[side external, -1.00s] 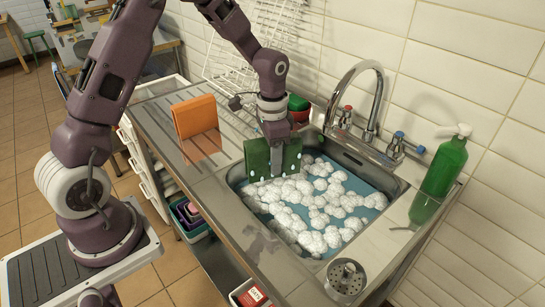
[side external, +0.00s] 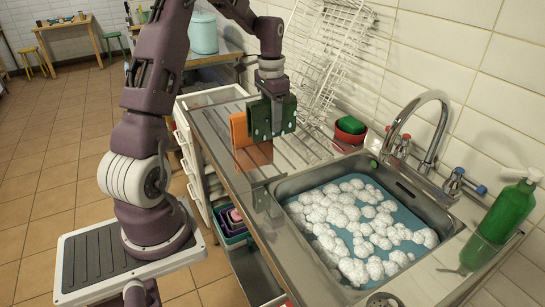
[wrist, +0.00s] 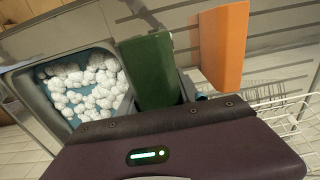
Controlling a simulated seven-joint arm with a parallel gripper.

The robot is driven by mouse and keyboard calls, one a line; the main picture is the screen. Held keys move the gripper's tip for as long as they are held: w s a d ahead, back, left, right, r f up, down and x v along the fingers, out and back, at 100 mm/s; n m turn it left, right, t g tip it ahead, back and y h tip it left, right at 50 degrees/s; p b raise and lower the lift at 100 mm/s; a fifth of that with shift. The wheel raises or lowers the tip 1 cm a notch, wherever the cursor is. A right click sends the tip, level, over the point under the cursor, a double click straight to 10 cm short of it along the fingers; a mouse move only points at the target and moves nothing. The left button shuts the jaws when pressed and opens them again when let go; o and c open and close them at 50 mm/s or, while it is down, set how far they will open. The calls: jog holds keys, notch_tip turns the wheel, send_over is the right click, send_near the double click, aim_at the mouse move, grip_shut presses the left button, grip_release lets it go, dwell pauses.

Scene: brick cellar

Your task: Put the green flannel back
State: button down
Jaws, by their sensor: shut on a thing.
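My gripper (side external: 276,122) is shut on the green flannel (side external: 289,113), a dark green upright slab with pale drops on it. It is held over the ribbed metal drainboard, just right of the orange flannel (side external: 239,130). Whether the green one touches the board cannot be told.
The sink (side external: 281,187) with foam and blue water lies right of the drainboard (side external: 215,140). A white wire rack (side external: 330,50) leans on the wall behind. A red bowl (side external: 349,137) holding a green thing, the tap (side external: 437,125) and a green bottle (side external: 505,210) stand around the sink.

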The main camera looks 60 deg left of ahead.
notch_tip(320, 180, down, 9)
dwell(0.3)
jog(key=c, duration=0.8)
grip_release()
jog(key=shift+f, duration=0.15)
jog(key=shift+c, duration=0.2)
notch_tip(320, 180, up, 12)
jog(key=s+d+r+t+y, duration=0.1)
jog(key=s+d+r, duration=0.2)
jog(key=d+r, duration=0.75)
jog(key=s+d+t+h, duration=0.1)
jog(key=s+d+t, duration=0.3)
jog(key=s+d, duration=1.2)
jog(key=shift+s+r+t, duration=0.25)
jog(key=shift+s+t, duration=0.05)
jog(key=shift+s, duration=0.7)
